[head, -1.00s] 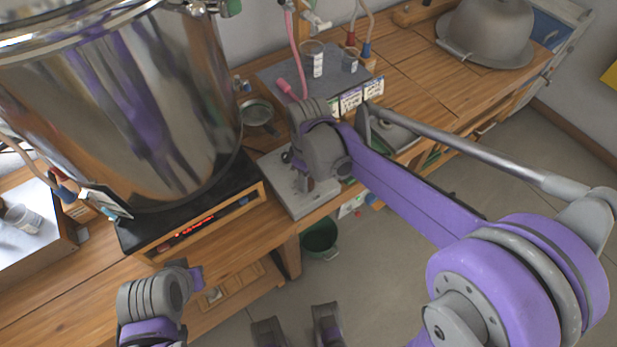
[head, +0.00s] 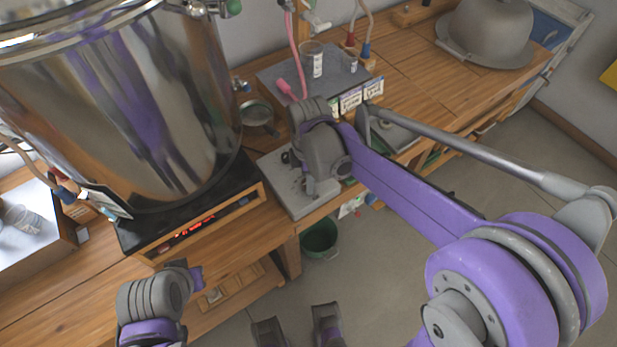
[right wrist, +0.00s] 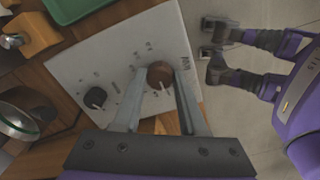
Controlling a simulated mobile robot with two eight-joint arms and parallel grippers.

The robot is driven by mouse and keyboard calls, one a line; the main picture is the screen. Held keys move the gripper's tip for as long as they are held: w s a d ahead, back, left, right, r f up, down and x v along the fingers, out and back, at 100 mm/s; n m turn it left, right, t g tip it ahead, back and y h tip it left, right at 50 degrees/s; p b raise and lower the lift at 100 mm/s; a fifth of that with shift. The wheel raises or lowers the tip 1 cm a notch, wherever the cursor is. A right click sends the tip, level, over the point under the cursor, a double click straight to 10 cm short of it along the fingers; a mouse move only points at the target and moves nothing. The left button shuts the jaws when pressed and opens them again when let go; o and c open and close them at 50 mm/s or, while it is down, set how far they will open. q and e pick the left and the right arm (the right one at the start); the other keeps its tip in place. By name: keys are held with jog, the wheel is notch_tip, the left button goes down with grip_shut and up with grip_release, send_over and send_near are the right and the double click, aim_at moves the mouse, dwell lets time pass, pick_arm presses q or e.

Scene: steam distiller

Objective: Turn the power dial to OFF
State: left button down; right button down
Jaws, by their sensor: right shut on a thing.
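The pale control panel (right wrist: 75,65) lies flat on the bench edge and also shows in the head view (head: 290,200). It carries a brown dial (right wrist: 160,72) and a black dial (right wrist: 95,98), each with a light pointer mark. The labels are too small to read. My right gripper (right wrist: 160,88) is over the panel with one finger on each side of the brown dial, shut on it. In the head view, my right gripper (head: 312,185) reaches down to the panel and covers that dial. My left arm shows at the lower left of the head view, its fingers hidden.
A large shiny steel vessel (head: 110,110) stands left of the panel on a black-topped base with a red display (head: 195,227). A strainer-like pan (head: 257,114) is behind the panel. A green bin (head: 320,238) is below. The floor at right is clear.

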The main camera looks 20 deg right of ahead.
dwell(0.5)
jog(key=shift+c, duration=2.2)
grip_release()
notch_tip(320, 180, up, 11)
jog(key=p, duration=0.1)
jog(key=s+d+f+m+t+p, duration=0.1)
jog(key=s+d+m+t+p, duration=0.1)
jog(key=s+m, duration=0.5)
jog(key=s+d+f+m+t+p, duration=0.1)
jog(key=s+d+m+t+p, duration=0.2)
jog(key=s+m, duration=0.4)
jog(key=d+m+p, duration=0.1)
jog(key=m, duration=0.1)
jog(key=shift+s+d+m, duration=0.25)
jog(key=shift+s+m, duration=0.05)
jog(key=shift+m, duration=0.1)
